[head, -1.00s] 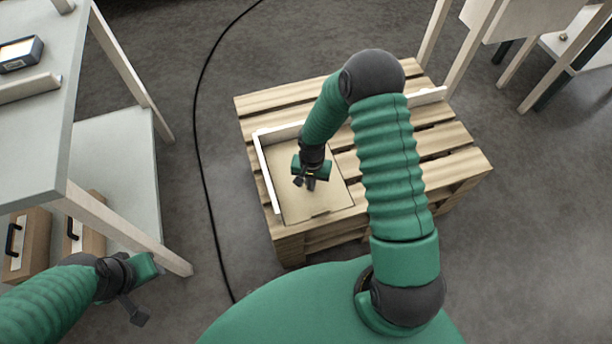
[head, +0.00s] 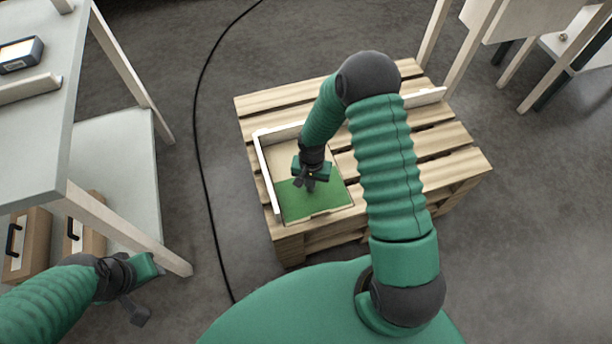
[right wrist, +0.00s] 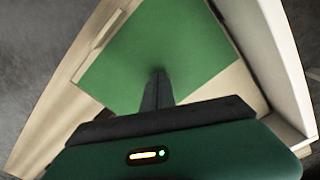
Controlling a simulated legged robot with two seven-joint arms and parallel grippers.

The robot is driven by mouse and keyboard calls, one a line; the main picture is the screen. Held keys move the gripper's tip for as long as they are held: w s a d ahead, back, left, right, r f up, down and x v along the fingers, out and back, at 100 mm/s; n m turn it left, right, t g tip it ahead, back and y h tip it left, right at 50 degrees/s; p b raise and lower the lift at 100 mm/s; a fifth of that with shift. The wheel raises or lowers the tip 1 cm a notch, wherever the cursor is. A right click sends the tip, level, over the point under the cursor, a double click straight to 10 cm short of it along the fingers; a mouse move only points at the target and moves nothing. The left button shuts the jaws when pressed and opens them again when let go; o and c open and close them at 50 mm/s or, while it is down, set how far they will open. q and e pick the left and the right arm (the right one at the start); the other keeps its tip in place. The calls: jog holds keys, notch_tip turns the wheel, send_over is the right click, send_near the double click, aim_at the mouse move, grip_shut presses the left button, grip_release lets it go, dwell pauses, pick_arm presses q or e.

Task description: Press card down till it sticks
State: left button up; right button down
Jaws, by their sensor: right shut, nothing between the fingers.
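A flat green card (head: 312,204) lies on the front part of a tan cardboard box (head: 287,163) on the pallet. In the right wrist view the card (right wrist: 180,42) fills the middle, with bare cardboard around it.
A white angled fence (head: 264,171) runs along the left and back of the box on the wooden pallet (head: 448,150). A grey table (head: 40,130) with a small device (head: 20,54) stands at left. A black cable (head: 197,130) crosses the floor.

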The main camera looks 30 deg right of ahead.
dwell(0.3)
notch_tip(320, 180, up, 7)
jog(key=p, duration=0.6)
jog(key=shift+p, duration=0.35)
jog(key=shift+w+f, duration=0.1)
